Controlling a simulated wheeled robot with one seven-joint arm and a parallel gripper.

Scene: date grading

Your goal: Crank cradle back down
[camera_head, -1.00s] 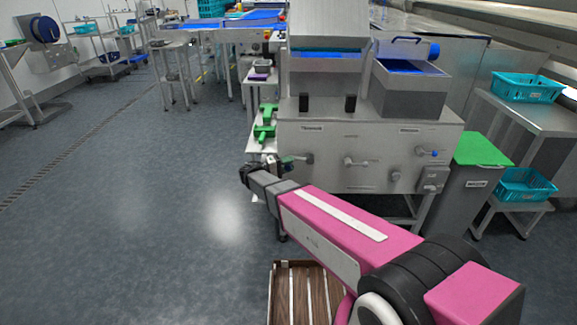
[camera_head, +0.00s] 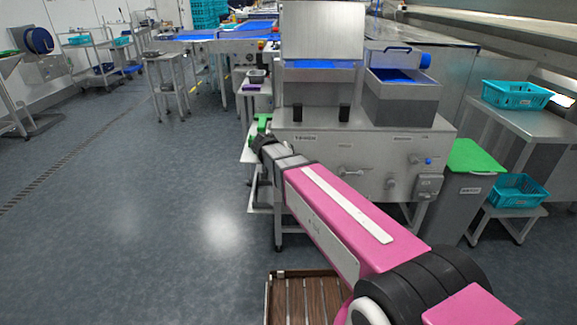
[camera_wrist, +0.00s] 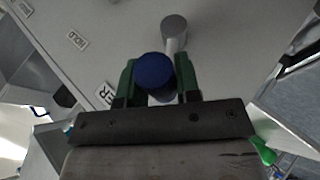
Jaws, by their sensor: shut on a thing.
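In the wrist view, my gripper (camera_wrist: 155,85) has its green fingers closed on either side of a round blue knob (camera_wrist: 153,69). The knob is on the end of a grey crank arm (camera_wrist: 174,34) that stands out from a grey panel with printed labels. In the head view, my gripper (camera_head: 263,142) is at the left end of the steel machine's front panel (camera_head: 330,150), and the knob it holds is hidden there. I cannot pick out the cradle for certain. A tall steel plate (camera_head: 322,30) stands upright on top of the machine.
More handles (camera_head: 347,172) and a blue-knobbed lever (camera_head: 428,161) stick out of the panel. A green-lidded bin (camera_head: 474,157) and teal crates (camera_head: 514,95) stand at the right. A slatted wooden surface (camera_head: 305,295) is low in front.

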